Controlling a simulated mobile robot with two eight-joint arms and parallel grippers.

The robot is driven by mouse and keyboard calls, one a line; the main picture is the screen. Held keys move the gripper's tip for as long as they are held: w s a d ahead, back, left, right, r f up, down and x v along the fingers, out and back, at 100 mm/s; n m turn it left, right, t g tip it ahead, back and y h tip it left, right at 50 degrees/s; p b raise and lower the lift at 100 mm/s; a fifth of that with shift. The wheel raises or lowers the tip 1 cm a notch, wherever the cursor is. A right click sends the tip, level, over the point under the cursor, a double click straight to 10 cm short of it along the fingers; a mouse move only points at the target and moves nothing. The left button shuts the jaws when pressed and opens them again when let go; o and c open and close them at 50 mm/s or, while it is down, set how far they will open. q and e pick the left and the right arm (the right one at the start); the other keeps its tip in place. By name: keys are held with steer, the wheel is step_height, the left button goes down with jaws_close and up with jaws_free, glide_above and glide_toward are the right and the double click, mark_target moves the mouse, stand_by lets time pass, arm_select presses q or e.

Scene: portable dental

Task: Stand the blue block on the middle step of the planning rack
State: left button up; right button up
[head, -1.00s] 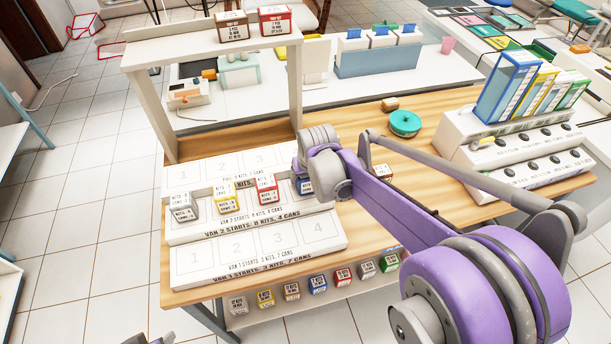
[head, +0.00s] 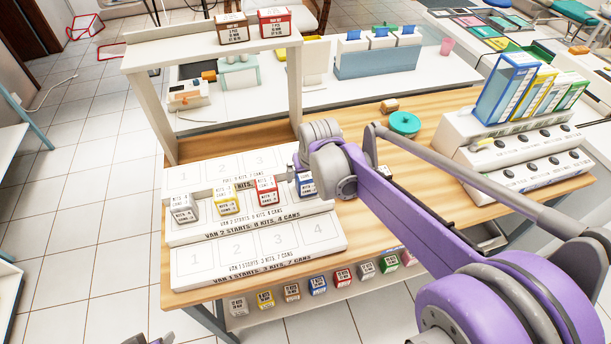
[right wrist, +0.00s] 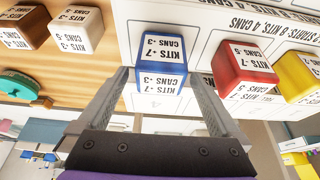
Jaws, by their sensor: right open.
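The blue block (head: 307,187) stands at the right end of the middle step of the white planning rack (head: 258,262), in line with the silver (head: 183,209), yellow (head: 227,201) and red (head: 266,191) blocks. My right gripper (head: 296,176) is at the blue block, its fingers partly hidden by my wrist in the head view. In the right wrist view, the open fingers (right wrist: 158,82) lie on either side of the blue block (right wrist: 161,50), with gaps beside it. Only a dark bit of my left gripper (head: 150,340) shows at the bottom edge.
The lower step is bare. Several coloured blocks (head: 318,285) sit on a shelf below the table's front edge. A green round thing (head: 405,123) and a small brown block (head: 390,105) lie behind my right arm. A white shelf frame (head: 150,110) stands behind the rack.

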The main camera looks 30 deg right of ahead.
steer(key=d+v, duration=0.1)
steer(key=v, duration=0.7)
steer(key=s+a+f+n, duration=0.1)
steer(key=s+a+f, duration=0.2)
steer(key=s, duration=0.2)
steer(key=s+a+f, duration=0.3)
steer(key=s+a, duration=0.1)
steer(key=s, duration=0.2)
steer(key=s+a+f+n+t+y, duration=0.1)
steer(key=s+a+f, duration=0.2)
steer(key=s, duration=0.3)
steer(key=shift+s+a+f+n+p, duration=0.25)
steer(key=shift+f+n+p, duration=0.1)
steer(key=shift+f, duration=0.1)
